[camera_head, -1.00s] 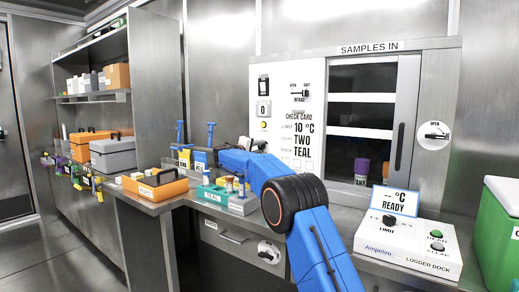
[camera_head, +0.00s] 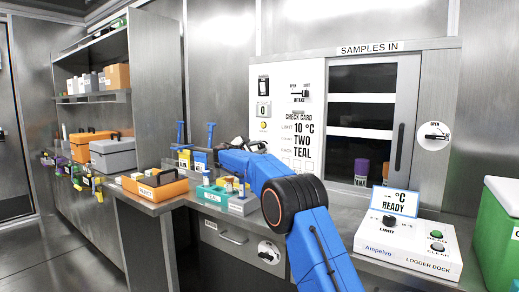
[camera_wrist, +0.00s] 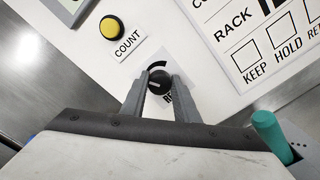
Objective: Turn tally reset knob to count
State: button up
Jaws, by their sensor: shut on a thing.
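The small black tally reset knob (camera_wrist: 158,78) sits on a pale label on the white panel, with a dark curved mark above it. A light pointer line on the knob shows toward the lower left of the wrist view. The lettering under it is mostly hidden by my fingers. My gripper (camera_wrist: 160,86) is shut on the knob, one finger on each side. A yellow button (camera_wrist: 112,27) labelled COUNT is up and left of it. In the head view the tally display (camera_head: 263,109) reads 0, above the yellow button (camera_head: 263,125); my gripper (camera_head: 258,146) is below them.
A check card (camera_head: 299,140) is right of my gripper on the same panel. A teal-topped thing (camera_wrist: 268,128) stands close at lower right in the wrist view. A teal rack (camera_head: 215,195) and orange case (camera_head: 155,187) are on the counter.

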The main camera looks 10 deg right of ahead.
jog(key=n, duration=0.6)
jog(key=shift+a+f, duration=0.1)
dwell(0.4)
jog(key=o, duration=1.1)
jog(key=shift+c, duration=0.2)
jog(key=shift+s+a, duration=0.15)
jog(key=v, duration=1.7)
